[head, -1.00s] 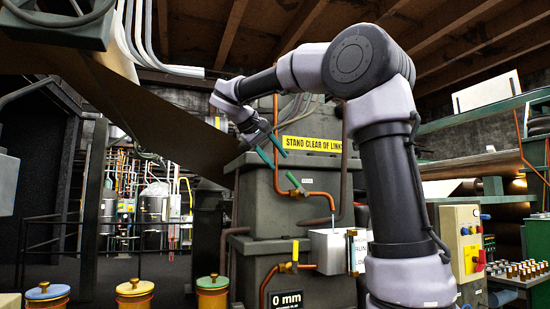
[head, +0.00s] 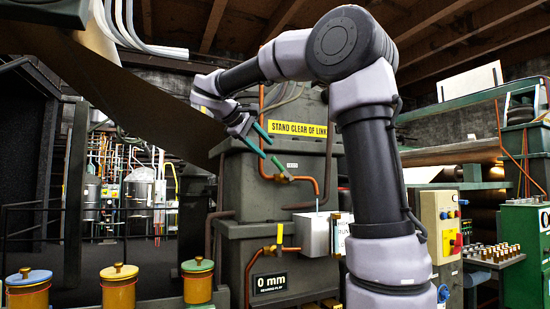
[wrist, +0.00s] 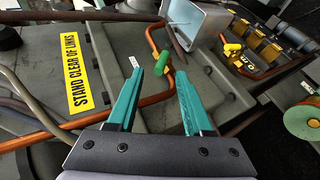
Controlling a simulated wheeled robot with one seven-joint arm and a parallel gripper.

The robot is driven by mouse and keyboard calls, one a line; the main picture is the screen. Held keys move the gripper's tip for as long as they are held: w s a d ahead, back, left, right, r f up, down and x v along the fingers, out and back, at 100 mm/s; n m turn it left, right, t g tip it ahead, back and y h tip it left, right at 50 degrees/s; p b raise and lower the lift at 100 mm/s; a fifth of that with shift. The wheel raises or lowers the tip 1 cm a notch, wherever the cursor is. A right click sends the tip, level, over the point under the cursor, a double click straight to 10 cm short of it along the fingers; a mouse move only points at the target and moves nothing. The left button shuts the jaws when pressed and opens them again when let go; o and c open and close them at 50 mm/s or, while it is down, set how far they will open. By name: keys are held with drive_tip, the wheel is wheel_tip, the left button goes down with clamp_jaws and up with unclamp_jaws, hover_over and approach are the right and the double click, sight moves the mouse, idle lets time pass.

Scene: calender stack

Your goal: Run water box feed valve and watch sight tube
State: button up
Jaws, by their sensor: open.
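The valve with a green lever (head: 279,168) sits on a copper pipe on the front of the grey stack housing. My gripper (head: 266,145) is open and empty, up and left of that lever in the head view. In the wrist view, my gripper (wrist: 158,70) has its two teal fingers spread, and the green lever (wrist: 162,60) appears near and between their tips. I cannot tell whether they touch. The pale water box (head: 313,235) hangs below the valve; it also shows in the wrist view (wrist: 198,22). A label card (head: 340,238) beside it is partly hidden by my arm, and the sight tube there is mostly hidden.
A yellow-handled valve (head: 280,234) is on a lower copper pipe, above a black "0 mm" display (head: 270,283). A yellow "stand clear" sign (head: 297,129) is on the housing. Lidded yellow pots (head: 119,285) stand front left. A control box (head: 441,226) is at right.

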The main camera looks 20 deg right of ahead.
sight(280, 164)
wheel_tip(280, 164, down, 5)
drive_tip(key=w+d+n+t+h, duration=0.1)
drive_tip(key=n+t+h, duration=0.35)
drive_tip(key=n, duration=1.95)
drive_tip(key=shift+g+h, duration=0.25)
drive_tip(key=shift+g, duration=0.2)
drive_tip(key=x, duration=0.9)
drive_tip(key=shift+w+d, duration=0.2)
drive_tip(key=shift+d, duration=0.05)
clamp_jaws()
